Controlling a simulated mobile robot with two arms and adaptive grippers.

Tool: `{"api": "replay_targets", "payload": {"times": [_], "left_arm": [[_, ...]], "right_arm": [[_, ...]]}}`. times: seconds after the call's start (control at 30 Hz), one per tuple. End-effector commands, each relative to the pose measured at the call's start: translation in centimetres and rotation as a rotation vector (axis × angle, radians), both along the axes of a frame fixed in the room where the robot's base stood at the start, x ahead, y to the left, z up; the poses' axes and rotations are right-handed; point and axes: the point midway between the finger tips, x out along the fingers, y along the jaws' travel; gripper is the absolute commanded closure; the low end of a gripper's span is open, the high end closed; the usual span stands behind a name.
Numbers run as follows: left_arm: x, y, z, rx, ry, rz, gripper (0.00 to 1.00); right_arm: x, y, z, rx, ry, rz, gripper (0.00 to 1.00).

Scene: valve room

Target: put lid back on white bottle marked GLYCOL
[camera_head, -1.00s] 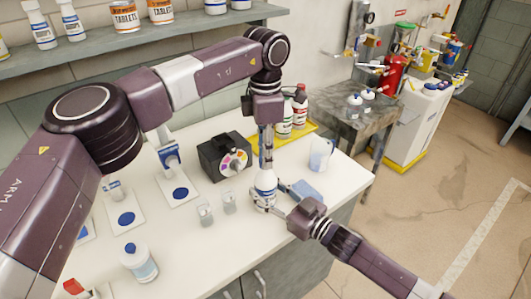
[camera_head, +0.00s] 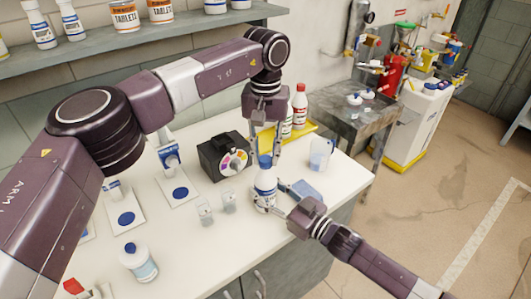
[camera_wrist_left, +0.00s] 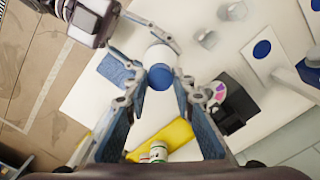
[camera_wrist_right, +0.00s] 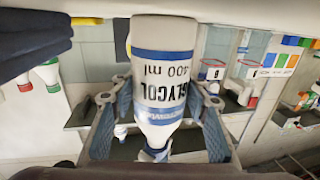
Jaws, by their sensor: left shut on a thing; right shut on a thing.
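The white GLYCOL bottle (camera_head: 265,183) stands upright on the white counter; its 400 ml label shows inverted in the right wrist view (camera_wrist_right: 163,75). My right gripper (camera_head: 272,207) is shut around the bottle's body, low down from the right. The blue lid (camera_head: 265,161) is at the bottle's top, with my left gripper (camera_head: 265,155) shut on it from above. In the left wrist view the lid (camera_wrist_left: 160,76) is between the two fingertips, in line with the bottle (camera_wrist_left: 161,56). Whether the lid is seated on the neck threads cannot be told.
Two clear beakers (camera_head: 229,200) stand just left of the bottle. A black box with a coloured dial (camera_head: 224,157) is behind them. A blue pad (camera_head: 304,190) and a clear jug (camera_head: 321,153) are to the right. A yellow tray (camera_head: 304,134) holds bottles behind.

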Motion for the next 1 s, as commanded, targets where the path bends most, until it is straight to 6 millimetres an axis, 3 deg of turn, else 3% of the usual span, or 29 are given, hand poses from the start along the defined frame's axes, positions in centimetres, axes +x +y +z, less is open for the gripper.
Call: {"api": "replay_targets", "payload": {"times": [0.2, 0.33, 0.37, 0.5, 0.8, 1.0], "left_arm": [[0.1, 0.0, 0.0, 0.0, -0.003, -0.298, 0.84], [0.1, 0.0, 0.0, 0.0, -0.003, -0.292, 0.84], [0.1, 0.0, 0.0, 0.0, -0.003, -0.291, 0.73], [0.1, 0.0, 0.0, 0.0, -0.002, -0.29, 0.59], [0.0, 0.0, 0.2, -0.001, -0.001, -0.29, 0.59], [0.0, -0.1, 2.2, -0.001, -0.003, -0.29, 0.59]], "right_arm": [[-0.1, 0.1, -0.1, -0.001, -0.001, 0.002, 1.0], [-0.1, 0.1, -0.1, -0.001, -0.001, 0.003, 1.0], [-0.1, 0.1, -0.1, -0.001, -0.001, 0.003, 1.0], [-0.1, 0.1, -0.1, -0.001, 0.0, 0.002, 1.0], [-0.1, 0.0, -0.1, -0.001, 0.001, 0.001, 1.0], [0.0, 0.0, 0.0, -0.001, 0.001, 0.0, 1.0]]}}
